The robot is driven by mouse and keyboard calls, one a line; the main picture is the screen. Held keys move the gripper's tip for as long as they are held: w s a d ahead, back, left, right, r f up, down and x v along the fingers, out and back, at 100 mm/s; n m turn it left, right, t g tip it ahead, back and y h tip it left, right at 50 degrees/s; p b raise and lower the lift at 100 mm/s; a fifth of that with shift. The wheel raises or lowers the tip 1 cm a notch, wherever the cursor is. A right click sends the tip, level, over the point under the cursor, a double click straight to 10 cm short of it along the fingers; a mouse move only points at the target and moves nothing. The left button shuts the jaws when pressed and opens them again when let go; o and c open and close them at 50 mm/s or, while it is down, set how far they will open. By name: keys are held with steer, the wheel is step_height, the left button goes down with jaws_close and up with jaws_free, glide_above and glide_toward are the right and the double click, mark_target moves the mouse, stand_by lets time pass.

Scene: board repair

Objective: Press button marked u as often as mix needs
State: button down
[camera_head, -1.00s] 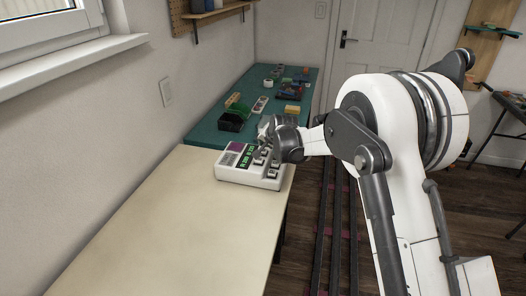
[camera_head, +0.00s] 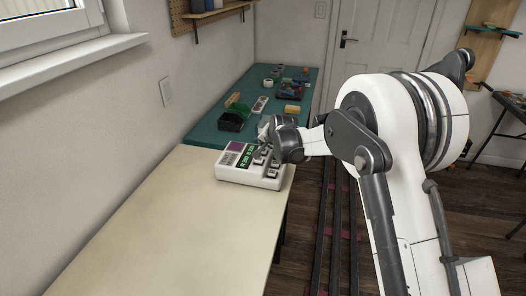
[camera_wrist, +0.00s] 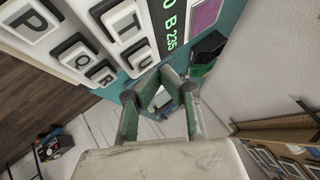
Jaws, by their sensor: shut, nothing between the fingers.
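A white button box (camera_head: 240,177) stands at the far end of the cream table, with dark-framed keys, a green-lit display (camera_head: 247,156) and a purple panel (camera_head: 237,146). In the wrist view, keys lettered P, Q, R, T and U show. The display (camera_wrist: 171,28) partly reads "0 B 235"; the rest is cut off. My gripper (camera_head: 266,138) is over the box's far side, pointing down, and hides some keys. In the wrist view my gripper (camera_wrist: 164,80) is shut and empty, its tips close to the U key (camera_wrist: 140,57). I cannot tell whether they touch it.
The cream table (camera_head: 140,235) is bare in front of the box. Behind it, a green bench (camera_head: 203,134) carries a dark bin (camera_head: 231,122), a yellow block (camera_head: 292,109) and several small parts. A wall stands along the left side.

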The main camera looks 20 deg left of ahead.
mark_target(264, 150)
steer(key=shift+f, duration=0.3)
steer(key=shift+f+b, duration=0.55)
steer(key=shift+b, duration=0.15)
stand_by(0.7)
steer(key=shift+r, duration=0.2)
steer(key=shift+r+p, duration=0.3)
steer(key=shift+r, duration=0.45)
steer(key=shift+r, duration=0.15)
steer(key=shift+r+p, duration=0.9)
steer(key=shift+r, duration=1.45)
